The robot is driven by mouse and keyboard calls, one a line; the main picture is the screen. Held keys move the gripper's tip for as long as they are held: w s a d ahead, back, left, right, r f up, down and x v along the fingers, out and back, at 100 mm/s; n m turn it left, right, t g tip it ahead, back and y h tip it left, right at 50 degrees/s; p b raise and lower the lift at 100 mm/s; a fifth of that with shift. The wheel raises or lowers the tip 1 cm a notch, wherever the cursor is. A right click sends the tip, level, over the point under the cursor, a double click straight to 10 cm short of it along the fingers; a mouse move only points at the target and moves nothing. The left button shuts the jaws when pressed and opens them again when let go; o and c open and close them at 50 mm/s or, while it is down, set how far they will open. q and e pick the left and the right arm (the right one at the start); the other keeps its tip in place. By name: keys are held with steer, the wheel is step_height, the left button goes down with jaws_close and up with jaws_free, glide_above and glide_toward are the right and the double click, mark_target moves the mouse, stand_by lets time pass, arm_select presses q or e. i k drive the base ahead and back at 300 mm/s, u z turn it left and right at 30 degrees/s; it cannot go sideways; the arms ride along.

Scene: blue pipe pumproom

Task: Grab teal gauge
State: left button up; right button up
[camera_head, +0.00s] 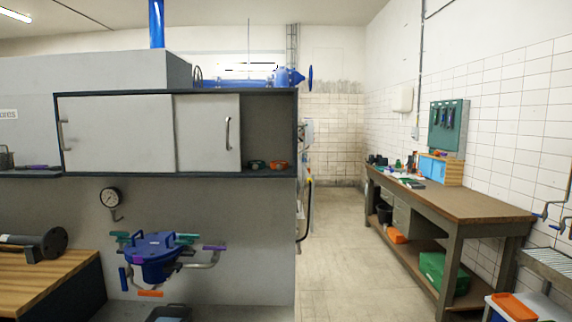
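A small teal round item (256,165), which looks like the teal gauge, lies on the floor of the open right section of a wall cabinet (297,130). It is too small to make out a dial. A similar orange item (278,165) lies just right of it, close by. The cabinet's grey sliding doors cover the left and middle sections and hide what is behind them. Neither of my grippers is in view.
A dark-rimmed gauge (109,197) hangs on the wall below the cabinet. A blue vessel (153,256) with coloured handles juts out beneath. A wooden bench (40,274) stands left, a long workbench (455,198) right. The aisle floor (335,240) between is clear.

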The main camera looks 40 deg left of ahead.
mark_target(252, 164)
steer(key=z, duration=0.25)
steer(key=i, duration=2.75)
steer(key=u, duration=1.75)
steer(key=i, duration=0.85)
steer(key=u, duration=0.9)
